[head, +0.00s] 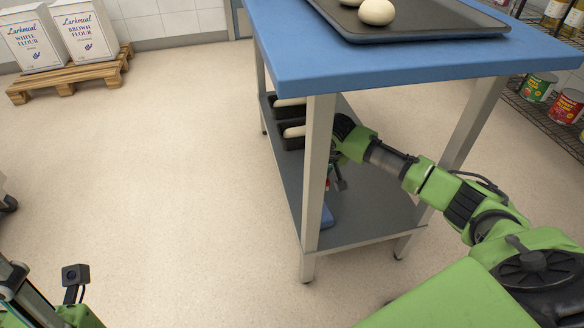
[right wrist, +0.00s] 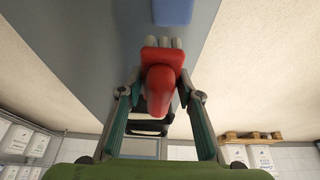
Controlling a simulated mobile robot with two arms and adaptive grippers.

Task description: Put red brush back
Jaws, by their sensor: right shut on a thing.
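The red brush (right wrist: 160,85) is between the two fingers of my right gripper (right wrist: 161,100) in the right wrist view. The gripper is shut on it; its pale tip points away from my palm. In the head view my right arm reaches under the blue-topped table (head: 300,75), above its grey lower shelf (head: 375,215). The table leg hides most of that gripper there, and only a small red bit of the brush (head: 327,184) shows. Part of my left gripper (head: 18,285) is at the bottom left, cut off by the frame edge; its opening cannot be made out.
A blue object (head: 327,217) lies on the lower shelf behind the front leg. Dark bins (head: 291,142) with pale pieces stand further back there. A dark tray (head: 430,25) with dough balls is on top. Flour boxes on a pallet (head: 70,78) stand far left. The floor between is clear.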

